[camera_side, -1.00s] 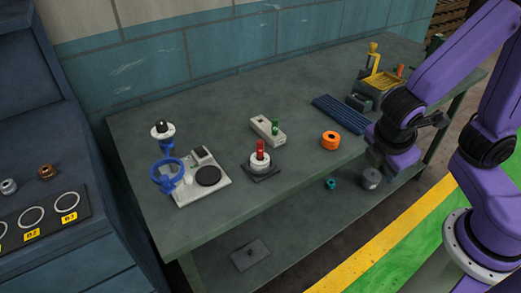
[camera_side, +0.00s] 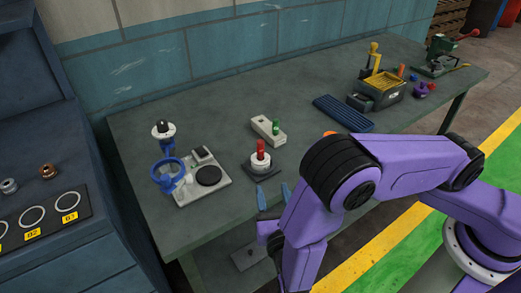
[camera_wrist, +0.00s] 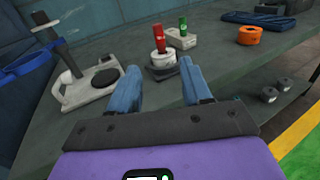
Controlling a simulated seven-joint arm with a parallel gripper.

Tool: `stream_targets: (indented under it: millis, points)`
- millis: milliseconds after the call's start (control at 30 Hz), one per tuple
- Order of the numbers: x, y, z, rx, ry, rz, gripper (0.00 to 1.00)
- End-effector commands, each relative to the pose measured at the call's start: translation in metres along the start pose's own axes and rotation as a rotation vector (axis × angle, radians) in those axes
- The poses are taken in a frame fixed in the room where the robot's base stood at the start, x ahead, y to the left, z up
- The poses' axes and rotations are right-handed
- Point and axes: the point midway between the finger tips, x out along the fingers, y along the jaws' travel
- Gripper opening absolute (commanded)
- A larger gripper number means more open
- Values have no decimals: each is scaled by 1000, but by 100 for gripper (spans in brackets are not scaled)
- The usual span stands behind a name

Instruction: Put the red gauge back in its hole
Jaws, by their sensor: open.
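The red gauge (camera_side: 260,148) stands upright in a white round holder (camera_side: 259,163) on a dark square plate. In the wrist view the red gauge (camera_wrist: 158,40) is just beyond the fingers. A pale block (camera_side: 264,130) stands behind it with a green gauge (camera_side: 276,127) upright in it and what looks like a small hole near its far end. My gripper (camera_side: 272,195) is open and empty, in front of the plate near the bench's front edge. In the wrist view its blue fingers (camera_wrist: 160,72) are spread, with the white holder between and beyond them.
Left stands a pale stand with a black disc (camera_side: 208,176) and a blue ring (camera_side: 168,174). An orange ring (camera_wrist: 249,35) lies to the right. A blue ribbed mat (camera_side: 343,112) and a yellow-topped box (camera_side: 380,88) are farther right. Bench between is clear.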

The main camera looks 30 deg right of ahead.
Motion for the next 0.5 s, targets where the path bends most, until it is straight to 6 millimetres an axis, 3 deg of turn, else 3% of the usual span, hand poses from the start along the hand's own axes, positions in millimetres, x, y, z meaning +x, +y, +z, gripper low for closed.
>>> stream_targets:
  millis: [167, 500]
  points:
    - [4, 6, -5, -19, -19, 30, 49]
    - [65, 6, -4, -17, -17, 25, 49]
